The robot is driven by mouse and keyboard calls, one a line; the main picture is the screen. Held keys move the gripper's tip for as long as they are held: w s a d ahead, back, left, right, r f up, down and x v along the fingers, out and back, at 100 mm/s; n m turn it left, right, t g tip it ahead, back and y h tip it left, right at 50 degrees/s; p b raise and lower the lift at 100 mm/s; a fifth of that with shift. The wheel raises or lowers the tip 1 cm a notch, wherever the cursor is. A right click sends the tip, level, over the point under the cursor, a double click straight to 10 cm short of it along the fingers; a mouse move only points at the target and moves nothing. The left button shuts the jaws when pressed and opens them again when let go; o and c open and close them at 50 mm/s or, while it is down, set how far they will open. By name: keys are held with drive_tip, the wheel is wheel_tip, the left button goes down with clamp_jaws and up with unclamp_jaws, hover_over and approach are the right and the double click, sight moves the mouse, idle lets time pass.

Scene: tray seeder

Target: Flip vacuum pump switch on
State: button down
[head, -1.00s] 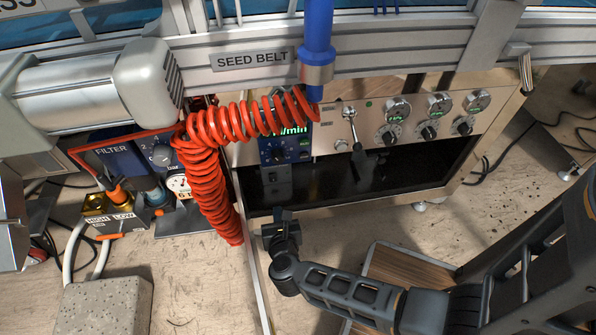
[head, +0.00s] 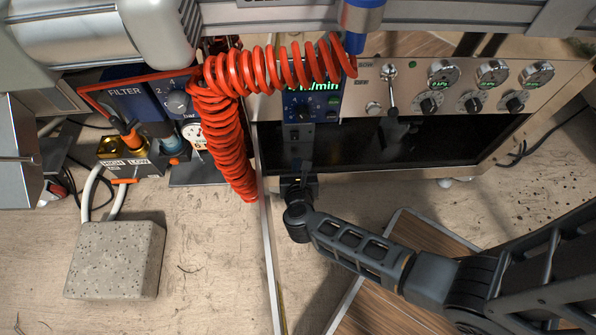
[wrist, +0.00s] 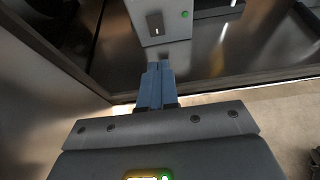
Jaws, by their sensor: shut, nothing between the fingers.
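A small grey box (head: 298,137) with a dark rocker switch (head: 294,136) sits below the blue flow meter (head: 312,105) at the panel's left end. In the wrist view the rocker switch (wrist: 155,24) shows on the light grey box face, beside a lit green lamp (wrist: 184,14). I cannot read a label on it. My gripper (head: 298,176) is in front of and below the box. In the wrist view its blue-grey fingers (wrist: 157,80) are shut, empty, pointing at the box and apart from the switch.
The red coiled hose (head: 225,130) hangs just left of the box. A metal panel (head: 460,70) with a lever (head: 390,85), several gauges and knobs extends right above a dark recess (head: 430,145). A filter unit (head: 130,105) and a stone block (head: 117,258) are at left.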

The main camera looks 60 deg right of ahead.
sight(295, 136)
drive_tip(key=x, duration=0.2)
drive_tip(key=b+x, duration=0.1)
drive_tip(key=x, duration=0.2)
drive_tip(key=b+x, duration=0.1)
drive_tip(key=x, duration=0.1)
drive_tip(key=shift+w+d+r, duration=0.2)
drive_tip(key=shift+w+d, duration=0.05)
drive_tip(key=shift+w+d+b, duration=0.35)
drive_tip(key=shift+w+d, duration=0.05)
drive_tip(key=shift+d, duration=0.15)
drive_tip(key=shift+s+d, duration=0.1)
drive_tip(key=shift+s, duration=0.05)
drive_tip(key=shift+w, duration=0.2)
drive_tip(key=shift+r, duration=0.1)
drive_tip(key=shift+r+p, duration=0.7)
drive_tip(key=shift+p, duration=0.15)
